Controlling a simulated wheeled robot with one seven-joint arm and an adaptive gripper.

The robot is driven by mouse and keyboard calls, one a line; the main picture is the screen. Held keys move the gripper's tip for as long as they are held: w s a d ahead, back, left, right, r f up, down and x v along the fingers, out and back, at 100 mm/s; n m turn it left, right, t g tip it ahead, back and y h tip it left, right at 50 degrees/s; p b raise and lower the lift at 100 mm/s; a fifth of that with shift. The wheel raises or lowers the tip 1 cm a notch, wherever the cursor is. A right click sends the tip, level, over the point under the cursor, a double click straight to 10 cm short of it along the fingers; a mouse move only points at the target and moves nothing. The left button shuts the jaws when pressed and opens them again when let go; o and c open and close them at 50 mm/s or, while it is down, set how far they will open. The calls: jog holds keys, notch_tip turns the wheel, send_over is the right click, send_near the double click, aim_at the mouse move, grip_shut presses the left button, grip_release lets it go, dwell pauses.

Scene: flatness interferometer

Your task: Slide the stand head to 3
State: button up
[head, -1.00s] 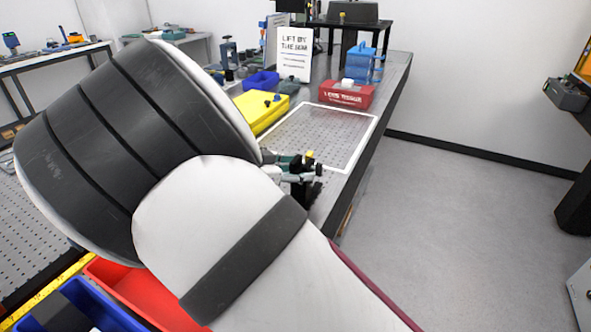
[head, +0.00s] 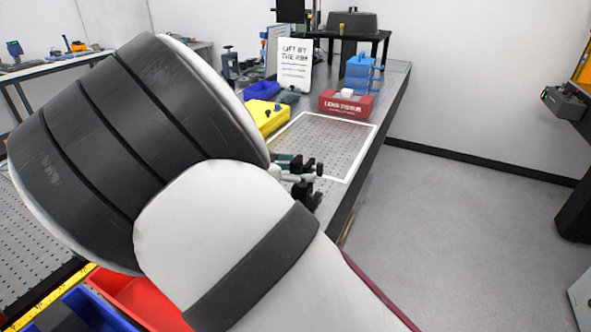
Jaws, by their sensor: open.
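My gripper (head: 316,180) is partly in view past my arm. Its black fingers are apart and stand over or beside the near right part of the white-framed area on the bench. I see nothing between them. A dark upright device with a post (head: 229,66) stands at the back left of the bench; I cannot tell whether it holds the stand head. No scale or number 3 is readable. My large arm links hide much of the near bench.
A yellow case (head: 268,117), blue bin (head: 262,89), red tissue box (head: 346,104), blue box (head: 361,70) and white sign (head: 295,64) are on the bench. A red bin (head: 140,297) lies at lower left. The floor (head: 450,220) right of the bench is clear.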

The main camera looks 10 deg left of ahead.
jog(key=v, duration=1.2)
jog(key=shift+w, duration=0.1)
jog(key=s+d+r+n+g+y, duration=0.1)
jog(key=s+d+r+g+y, duration=0.2)
jog(key=d, duration=0.9)
jog(key=s+d+r+n+g+y, duration=0.1)
jog(key=s+d+g, duration=0.3)
jog(key=d, duration=0.8)
jog(key=s+d+r+n+y, duration=0.1)
jog(key=s+d+n, duration=0.1)
jog(key=s, duration=0.4)
jog(key=s+d+r+n+t+y, duration=0.1)
jog(key=s+d+n+y, duration=0.1)
jog(key=s+d, duration=0.2)
jog(key=s+d+r+n+y, duration=0.1)
jog(key=s+d+n+y, duration=0.1)
jog(key=s, duration=0.8)
jog(key=shift+d+n, duration=0.3)
jog(key=shift+d, duration=0.6)
jog(key=shift+r, duration=0.15)
jog(key=shift+c, duration=0.4)
